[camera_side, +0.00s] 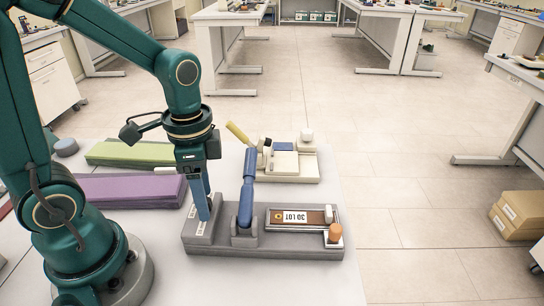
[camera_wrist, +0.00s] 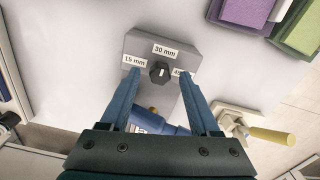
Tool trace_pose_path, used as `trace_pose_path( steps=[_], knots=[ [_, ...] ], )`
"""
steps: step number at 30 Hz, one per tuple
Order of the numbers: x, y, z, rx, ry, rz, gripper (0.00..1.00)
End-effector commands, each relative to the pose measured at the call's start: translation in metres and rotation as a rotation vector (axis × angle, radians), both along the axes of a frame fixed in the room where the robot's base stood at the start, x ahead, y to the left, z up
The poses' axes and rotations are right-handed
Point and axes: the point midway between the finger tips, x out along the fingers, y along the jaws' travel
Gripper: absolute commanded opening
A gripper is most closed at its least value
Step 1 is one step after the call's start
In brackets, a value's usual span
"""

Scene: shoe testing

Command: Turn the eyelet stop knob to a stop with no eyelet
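In the wrist view a black knob (camera_wrist: 159,72) with a white mark sits on a grey block (camera_wrist: 150,45). Labels around it read 15 mm, 30 mm (camera_wrist: 165,50) and a third, partly hidden by a finger, starting with 4. The mark seems to point toward 30 mm. My gripper (camera_wrist: 160,76) is open, its blue fingers either side of the knob with gaps. In the side view my gripper (camera_side: 203,213) points down over the left end of the grey fixture (camera_side: 290,245), hiding the knob. A brown strip (camera_side: 315,216) with a gold eyelet (camera_side: 278,216) and a label lies on the fixture.
A blue lever (camera_side: 246,190) stands on the fixture just right of my gripper. An orange knob (camera_side: 335,233) is at its right end. A cream device with a yellow handle (camera_side: 237,133) stands behind. Purple (camera_side: 130,190) and green (camera_side: 130,153) blocks lie to the left.

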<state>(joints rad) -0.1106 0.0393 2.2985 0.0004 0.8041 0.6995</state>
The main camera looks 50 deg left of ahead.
Motion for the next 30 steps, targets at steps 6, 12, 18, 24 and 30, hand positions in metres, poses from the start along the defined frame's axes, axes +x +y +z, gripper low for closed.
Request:
trace_pose_path(
  steps=[6,12,18,24,30],
  knots=[
    [0.001,0.000,0.004,0.000,-0.002,0.000,0.63],
    [0.001,0.000,0.028,0.001,-0.006,0.000,0.63],
    [0.001,0.000,0.047,0.000,-0.004,0.000,0.63],
    [0.000,0.000,0.052,-0.001,-0.001,0.000,0.63],
    [0.000,0.000,0.052,0.000,-0.001,-0.001,0.63]
  ],
)
